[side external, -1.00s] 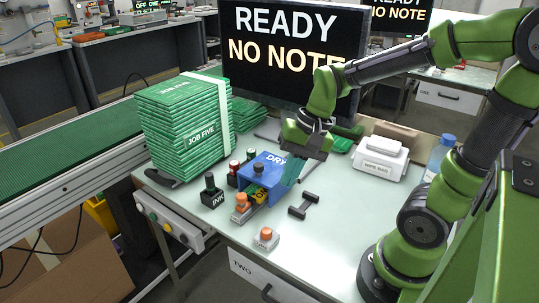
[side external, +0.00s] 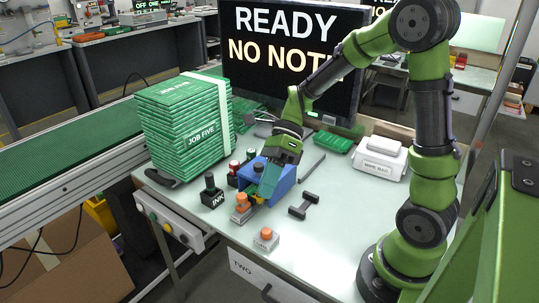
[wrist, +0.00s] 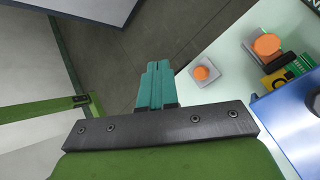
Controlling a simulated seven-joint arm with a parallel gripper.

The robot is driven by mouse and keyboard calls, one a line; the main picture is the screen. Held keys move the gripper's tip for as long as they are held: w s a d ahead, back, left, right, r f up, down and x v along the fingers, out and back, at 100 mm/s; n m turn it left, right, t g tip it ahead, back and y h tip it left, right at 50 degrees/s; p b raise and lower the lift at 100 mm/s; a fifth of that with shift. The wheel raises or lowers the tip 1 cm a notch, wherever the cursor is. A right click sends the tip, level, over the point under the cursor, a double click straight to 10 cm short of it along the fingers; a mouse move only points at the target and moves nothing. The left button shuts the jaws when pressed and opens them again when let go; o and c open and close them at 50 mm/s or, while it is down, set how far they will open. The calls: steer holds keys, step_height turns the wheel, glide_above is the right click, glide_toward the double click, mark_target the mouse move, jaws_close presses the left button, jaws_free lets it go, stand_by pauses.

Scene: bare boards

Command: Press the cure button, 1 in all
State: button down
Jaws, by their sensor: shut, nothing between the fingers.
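My gripper (side external: 264,192) has its teal fingers shut and empty, pointing down beside the blue box marked DRY (side external: 284,184). In the wrist view the closed fingertips (wrist: 157,68) are apart from both buttons. One orange button (side external: 241,199) sits on a grey base at the front of the blue box; it also shows in the wrist view (wrist: 267,44), next to a yellow label block (wrist: 284,78). A second orange button (side external: 266,234) is on a small white block near the front edge and shows in the wrist view (wrist: 201,73). I cannot read which is the cure button.
An INK bottle (side external: 211,193) and small red-topped bottles (side external: 234,170) stand left of the blue box. A dark dumbbell-shaped piece (side external: 304,206) lies to the right. A stack of green packs (side external: 185,120) is at the left. The screen (side external: 290,50) reads READY.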

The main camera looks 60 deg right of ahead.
mark_target(266, 233)
steer(key=shift+f, duration=0.1)
steer(key=shift+f, duration=4.35)
steer(key=shift+f, duration=0.4)
steer(key=shift+f, duration=0.65)
steer(key=shift+r, duration=1)
steer(key=shift+r, duration=0.15)
